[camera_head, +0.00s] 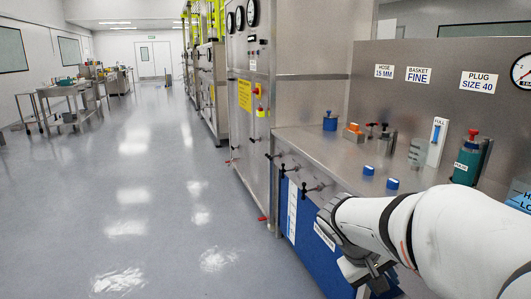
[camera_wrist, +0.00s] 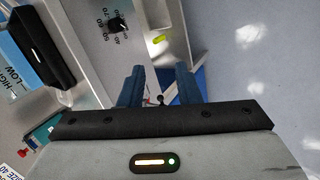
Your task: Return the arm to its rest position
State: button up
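My white arm (camera_head: 450,235) reaches in from the lower right in the head view and folds down in front of the steel bench. My gripper (camera_head: 368,278) hangs at the bench's front, before the blue panel, partly cut off by the lower edge. In the wrist view, the two dark blue fingers of my gripper (camera_wrist: 160,80) stand apart with nothing held between them. A small black knob shows behind the gap, but I cannot tell its distance.
The steel bench (camera_head: 310,142) carries a blue-lidded pot (camera_head: 329,122), blue caps (camera_head: 392,184) and a green bottle (camera_head: 466,162). Black-handled valves (camera_head: 312,188) stick out along its front. The grey floor (camera_head: 130,190) to the left is clear. A cart (camera_head: 68,105) stands far left.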

jog(key=s+a+r+y+p, duration=0.3)
jog(key=s+a+r+p, duration=0.1)
jog(key=r+p, duration=0.3)
jog(key=s+a+r+m+t+y+p, duration=0.1)
jog(key=s+a+r+y+p, duration=0.2)
jog(key=s+a+r+p, duration=0.2)
jog(key=shift+s+r+m+y+p, duration=0.3)
jog(key=shift+s+r+p, duration=0.25)
jog(key=shift+r+p, duration=0.5)
jog(key=shift+a+f, duration=0.1)
